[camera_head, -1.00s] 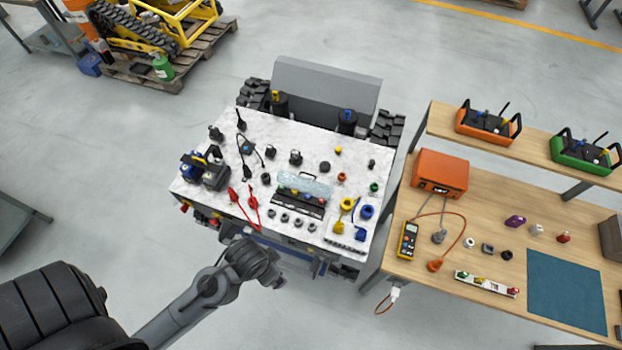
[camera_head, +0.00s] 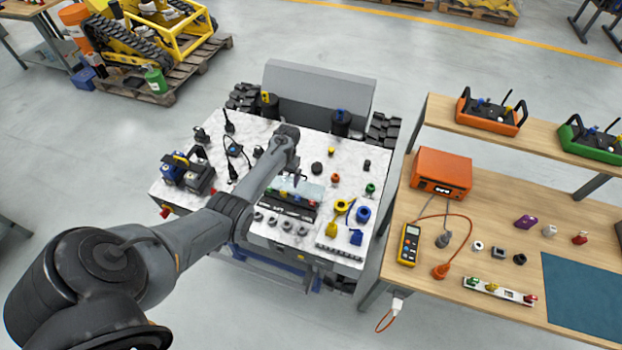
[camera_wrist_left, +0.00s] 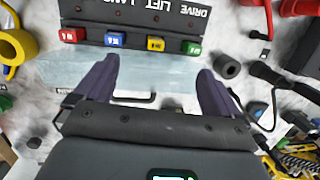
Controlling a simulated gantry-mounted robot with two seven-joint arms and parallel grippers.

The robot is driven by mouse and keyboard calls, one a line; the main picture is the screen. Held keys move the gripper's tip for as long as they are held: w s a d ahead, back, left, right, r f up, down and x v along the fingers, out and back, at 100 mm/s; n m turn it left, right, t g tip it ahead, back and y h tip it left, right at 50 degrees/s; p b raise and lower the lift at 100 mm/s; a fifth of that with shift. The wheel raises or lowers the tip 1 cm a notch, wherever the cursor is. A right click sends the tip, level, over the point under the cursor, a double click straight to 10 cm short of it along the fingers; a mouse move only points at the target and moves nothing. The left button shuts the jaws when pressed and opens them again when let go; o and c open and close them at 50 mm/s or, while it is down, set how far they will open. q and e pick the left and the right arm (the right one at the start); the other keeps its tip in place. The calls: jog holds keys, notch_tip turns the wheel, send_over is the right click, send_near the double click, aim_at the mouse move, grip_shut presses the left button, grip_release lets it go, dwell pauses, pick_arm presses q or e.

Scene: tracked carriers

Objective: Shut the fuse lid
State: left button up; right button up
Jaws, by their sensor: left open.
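The fuse lid (camera_head: 308,190) is a clear, pale blue panel on the far side of the dark fuse block (camera_head: 287,208). It looks raised, leaving the fuses uncovered. In the left wrist view the lid (camera_wrist_left: 150,78) spans the space behind the gripper fingers, and the fuse block (camera_wrist_left: 140,22) shows red, blue, yellow and green fuses. My left gripper (camera_head: 296,178) is open and points down over the lid area. In its wrist view the two fingers (camera_wrist_left: 155,70) are apart over the lid; contact cannot be told. My right gripper is not in view.
The marble-topped panel (camera_head: 215,140) holds several plugs, round caps and a yellow and a blue connector (camera_head: 363,214) right of the block. A black battery-like unit (camera_head: 187,172) stands at left. A wooden bench (camera_head: 450,215) with an orange box stands at right.

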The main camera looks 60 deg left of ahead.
pick_arm(q)
jog(key=w+a+r+t+b, duration=0.2)
jog(key=w+r, duration=0.4)
jog(key=w, duration=0.2)
notch_tip(320, 180, down, 9)
jog(key=b, duration=0.9)
jog(key=shift+s+d+r, duration=0.1)
jog(key=shift+s+d, duration=0.05)
jog(key=shift+f+b, duration=0.7)
jog(key=shift+b, duration=0.35)
